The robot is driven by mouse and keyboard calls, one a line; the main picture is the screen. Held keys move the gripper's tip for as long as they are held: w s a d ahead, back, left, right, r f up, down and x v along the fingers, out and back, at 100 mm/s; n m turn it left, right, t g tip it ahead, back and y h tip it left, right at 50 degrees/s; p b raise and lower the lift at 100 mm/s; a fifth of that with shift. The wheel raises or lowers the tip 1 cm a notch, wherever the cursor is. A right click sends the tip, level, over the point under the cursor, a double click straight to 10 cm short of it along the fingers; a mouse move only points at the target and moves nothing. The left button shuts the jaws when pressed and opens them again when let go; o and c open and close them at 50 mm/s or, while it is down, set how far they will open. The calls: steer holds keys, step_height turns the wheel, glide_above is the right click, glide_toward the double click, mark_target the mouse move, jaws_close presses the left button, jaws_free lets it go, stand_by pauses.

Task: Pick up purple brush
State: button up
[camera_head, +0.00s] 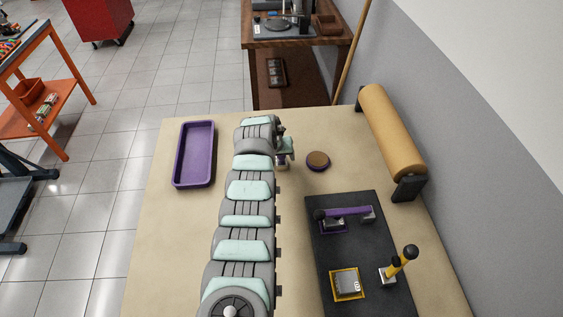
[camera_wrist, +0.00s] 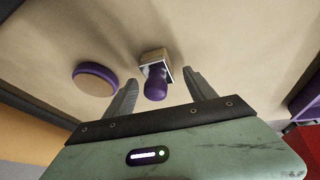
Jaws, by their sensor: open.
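The purple brush (camera_wrist: 156,86) shows in the wrist view, with a rounded purple handle end toward me and a pale ferrule and tan block-like end beyond it. My gripper (camera_wrist: 160,78) is open, with one finger on each side of the brush; I cannot tell whether either touches it. In the head view my gripper (camera_head: 284,155) is low over the middle of the table, at the far end of my arm, and the brush is mostly hidden there.
A round purple-rimmed pad (camera_head: 318,161) lies right of my gripper. An empty purple tray (camera_head: 195,155) is at left. A dark mat (camera_head: 325,252) at right holds several tools. A brown paper roll (camera_head: 391,130) stands along the right edge. The table between tray and arm is clear.

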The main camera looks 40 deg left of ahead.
jaws_close()
stand_by(0.7)
